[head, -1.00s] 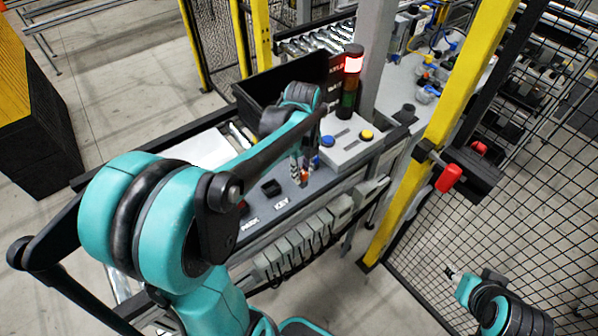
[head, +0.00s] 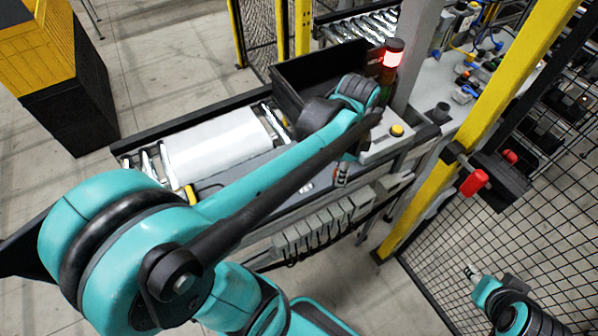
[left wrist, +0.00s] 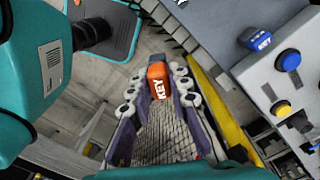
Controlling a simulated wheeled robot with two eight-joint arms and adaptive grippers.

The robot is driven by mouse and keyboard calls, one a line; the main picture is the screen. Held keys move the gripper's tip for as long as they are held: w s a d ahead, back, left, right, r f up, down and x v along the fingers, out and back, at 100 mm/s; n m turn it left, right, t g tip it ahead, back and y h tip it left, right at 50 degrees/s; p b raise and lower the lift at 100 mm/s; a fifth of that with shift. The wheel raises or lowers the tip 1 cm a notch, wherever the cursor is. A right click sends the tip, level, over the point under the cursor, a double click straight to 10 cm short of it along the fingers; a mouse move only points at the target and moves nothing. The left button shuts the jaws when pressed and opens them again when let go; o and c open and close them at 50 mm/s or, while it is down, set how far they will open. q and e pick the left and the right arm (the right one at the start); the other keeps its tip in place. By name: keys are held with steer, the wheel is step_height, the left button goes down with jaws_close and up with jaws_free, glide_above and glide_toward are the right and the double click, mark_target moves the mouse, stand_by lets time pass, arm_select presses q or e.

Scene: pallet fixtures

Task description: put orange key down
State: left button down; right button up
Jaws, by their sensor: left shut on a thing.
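The orange key (left wrist: 158,82), marked KEY in white, is between the fingers of my left gripper (left wrist: 158,95) in the left wrist view. The gripper is shut on it, and the key hangs over the floor area in that view. In the head view my left gripper (head: 342,175) is at the front edge of the console, small and partly hidden by my forearm; I cannot make out the key there. My right gripper (head: 470,272) is at the lower right near the mesh fence, too small to tell open from shut.
In the head view, a black bin (head: 305,85), a lit red signal light (head: 393,58) and a yellow post (head: 480,130) stand close by. My forearm covers much of the console top.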

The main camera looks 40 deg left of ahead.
arm_select(q)
steer(key=n, duration=0.5)
steer(key=shift+w+a+r, duration=0.1)
steer(key=shift+w+a, duration=0.1)
steer(key=a+f+m+p, duration=0.1)
steer(key=a+m, duration=0.4)
steer(key=m, duration=0.6)
steer(key=a+f+m+p, duration=0.1)
steer(key=a+f+m, duration=0.2)
steer(key=m, duration=0.8)
steer(key=w+a+f+m+p, duration=0.1)
steer(key=a+f+m, duration=0.2)
steer(key=a+m, duration=0.3)
steer(key=shift+a+m, duration=0.2)
steer(key=shift+m, duration=1.25)
steer(key=shift+a+m, duration=0.15)
steer(key=shift+m, duration=1.3)
steer(key=shift+w+f, duration=0.1)
steer(key=shift+f, duration=1.85)
